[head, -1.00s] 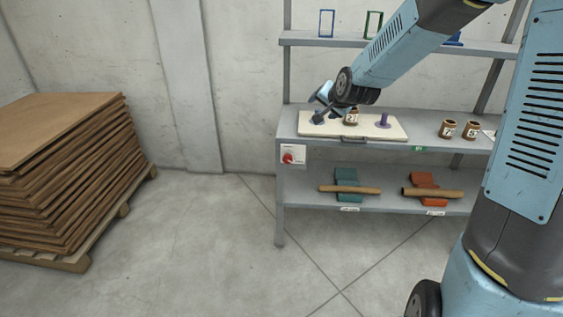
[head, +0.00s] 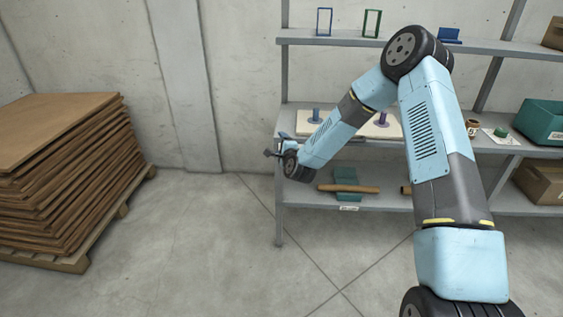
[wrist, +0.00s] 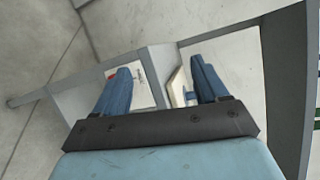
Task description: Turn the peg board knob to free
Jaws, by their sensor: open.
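The white peg board (head: 386,131) lies on the middle shelf, partly hidden behind my arm. My gripper (head: 270,153) is at the shelf's left front corner. The knob's place on the shelf front is hidden by my wrist in the head view. In the wrist view my gripper (wrist: 160,80) is open with nothing seen between its fingers. A small bit of red, likely the knob (wrist: 111,73), shows by the left finger on a pale plate, mostly covered. Its setting cannot be read.
The grey shelf unit (head: 284,205) carries frames above and a teal block (head: 347,198) with a brown rod (head: 347,188) below. A small jar (head: 472,127) and a green bin (head: 541,122) stand right. Stacked brown sheets (head: 60,165) stand left; floor between is clear.

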